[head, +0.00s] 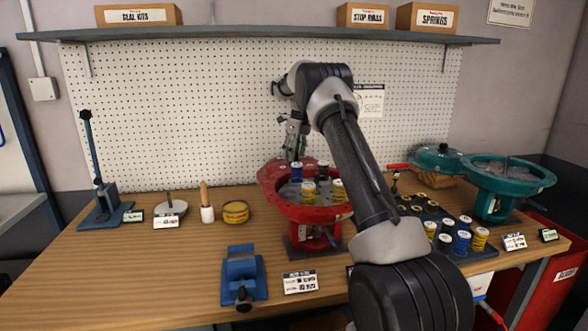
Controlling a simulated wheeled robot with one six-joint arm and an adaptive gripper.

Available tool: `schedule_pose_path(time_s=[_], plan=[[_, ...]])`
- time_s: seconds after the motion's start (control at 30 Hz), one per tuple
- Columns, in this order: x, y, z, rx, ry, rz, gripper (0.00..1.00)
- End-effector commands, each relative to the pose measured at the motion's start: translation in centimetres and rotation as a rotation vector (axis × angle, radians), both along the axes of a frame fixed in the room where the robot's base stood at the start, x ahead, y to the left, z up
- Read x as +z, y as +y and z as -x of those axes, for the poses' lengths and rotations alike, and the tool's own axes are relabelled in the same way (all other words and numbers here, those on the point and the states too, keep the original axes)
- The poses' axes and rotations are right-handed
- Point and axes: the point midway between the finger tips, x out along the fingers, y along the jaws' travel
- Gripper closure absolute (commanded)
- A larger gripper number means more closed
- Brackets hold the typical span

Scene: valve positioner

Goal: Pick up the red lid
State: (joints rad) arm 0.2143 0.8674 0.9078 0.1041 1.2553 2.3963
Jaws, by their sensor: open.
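A red round shape, which looks like the red lid (309,161), shows just behind the red open housing (300,213). Most of it is hidden by the housing's rim and by my gripper. The housing stands on a dark base on the bench, with several blue, yellow and dark cylinders inside it. My gripper (291,156) is open and points down over the back of the housing, near the red shape. I see nothing held in it. Whether the fingers touch the red shape cannot be told.
A teal housing (505,178) and teal lid (436,160) are at the right. A dark tray (468,254) holds several cylinders. A blue vise (243,275) is at the front, a blue press (104,205) at the left. A pegboard (200,110) rises behind; a shelf (250,34) overhangs.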

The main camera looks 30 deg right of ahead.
Motion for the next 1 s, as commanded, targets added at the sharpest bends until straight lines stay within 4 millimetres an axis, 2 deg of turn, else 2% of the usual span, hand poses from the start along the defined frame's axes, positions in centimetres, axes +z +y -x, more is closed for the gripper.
schedule_pose_path(time_s=[0.1, 0.33, 0.63, 1.0], plan=[[-0.91, 0.08, -0.11, 0.001, 0.000, 0.000, 0.43], [-0.97, 0.06, -0.13, 0.001, 0.000, 0.000, 0.45], [-0.97, 0.06, -0.12, 0.001, 0.000, 0.000, 0.99], [-0.80, 0.02, -0.17, 0.001, -0.003, 0.002, 1.00]])
